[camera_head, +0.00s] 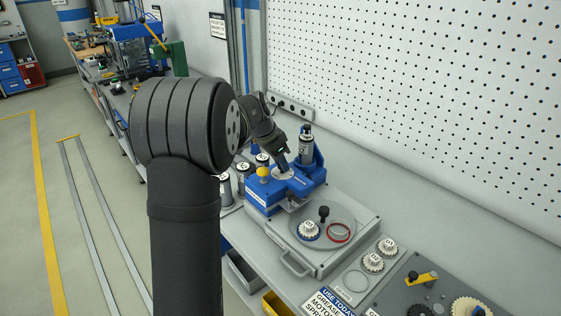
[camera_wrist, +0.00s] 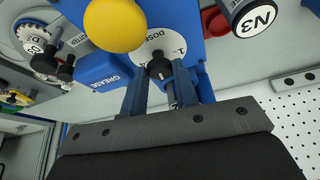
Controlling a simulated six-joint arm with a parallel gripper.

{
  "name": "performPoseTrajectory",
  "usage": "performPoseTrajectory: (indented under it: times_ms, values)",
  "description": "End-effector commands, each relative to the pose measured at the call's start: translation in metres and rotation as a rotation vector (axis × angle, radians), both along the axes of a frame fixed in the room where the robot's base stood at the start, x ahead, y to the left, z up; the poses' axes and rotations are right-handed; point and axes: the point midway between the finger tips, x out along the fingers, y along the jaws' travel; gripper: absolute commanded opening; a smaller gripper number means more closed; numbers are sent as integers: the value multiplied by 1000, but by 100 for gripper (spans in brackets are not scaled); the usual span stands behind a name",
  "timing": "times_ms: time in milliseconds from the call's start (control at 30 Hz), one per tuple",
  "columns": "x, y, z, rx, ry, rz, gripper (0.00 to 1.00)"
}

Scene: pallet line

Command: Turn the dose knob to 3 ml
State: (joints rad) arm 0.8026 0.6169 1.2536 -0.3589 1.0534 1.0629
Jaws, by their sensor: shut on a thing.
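The blue grease machine (camera_head: 262,197) stands on the bench in the head view. On it is a white dose dial (camera_wrist: 153,38), with the word DOSE and a 1 legible in the wrist view. The black dose knob (camera_wrist: 160,68) sits at the dial's centre. My gripper (camera_wrist: 160,80) is shut on the knob, one finger on each side. In the head view my gripper (camera_head: 284,166) reaches down to the dial from above. The knob's pointer setting cannot be read, and the 3 mark is not visible.
A yellow button (camera_wrist: 115,24) sits close beside the dial. A canister marked N3 (camera_wrist: 252,14) stands upright on the machine, near my gripper. A grey plate with a white gear (camera_head: 308,230), a black handle (camera_head: 324,212) and a red ring (camera_head: 339,232) lies in front. A pegboard wall (camera_head: 420,90) stands behind.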

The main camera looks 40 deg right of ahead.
Motion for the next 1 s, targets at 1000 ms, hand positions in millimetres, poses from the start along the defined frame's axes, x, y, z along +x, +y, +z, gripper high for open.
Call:
performPoseTrajectory:
  times_ms: [1000]
  values:
    - [2,0,0,2,0,-243,4]
